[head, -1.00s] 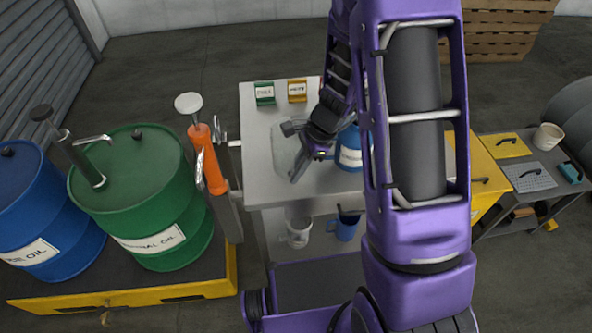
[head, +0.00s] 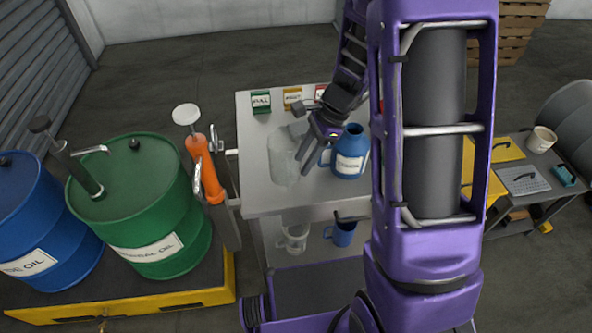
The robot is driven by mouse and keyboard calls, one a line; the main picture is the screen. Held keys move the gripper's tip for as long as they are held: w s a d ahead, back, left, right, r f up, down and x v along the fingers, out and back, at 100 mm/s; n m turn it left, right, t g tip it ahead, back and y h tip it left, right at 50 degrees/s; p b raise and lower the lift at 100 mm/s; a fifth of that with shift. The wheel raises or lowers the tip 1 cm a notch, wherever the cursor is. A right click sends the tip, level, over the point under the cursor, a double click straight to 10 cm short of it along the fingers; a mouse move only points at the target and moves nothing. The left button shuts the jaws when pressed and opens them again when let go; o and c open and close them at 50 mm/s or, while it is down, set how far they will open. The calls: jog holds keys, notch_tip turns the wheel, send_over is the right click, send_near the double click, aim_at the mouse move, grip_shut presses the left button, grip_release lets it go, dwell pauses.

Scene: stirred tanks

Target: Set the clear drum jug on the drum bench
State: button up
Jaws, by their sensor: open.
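A clear, see-through jug (head: 283,158) stands upright on the grey metal bench top (head: 262,197), near the bench's left side, beside the drums. My gripper (head: 305,158) is open and empty, just right of the clear jug and above the bench, between it and a blue labelled jug (head: 350,153). I cannot tell whether a finger touches either jug. A second clear jug (head: 294,238) stands on the lower shelf below, next to a smaller blue jug (head: 342,234).
Green (head: 261,102) and yellow (head: 293,98) labelled boxes line the bench's back edge. An orange hand pump (head: 206,168) and a green drum (head: 135,205) stand at left. A cart with a cup (head: 541,139) is at right. My arm hides the bench's right part.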

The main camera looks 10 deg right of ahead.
jog(key=shift+v, duration=2.25)
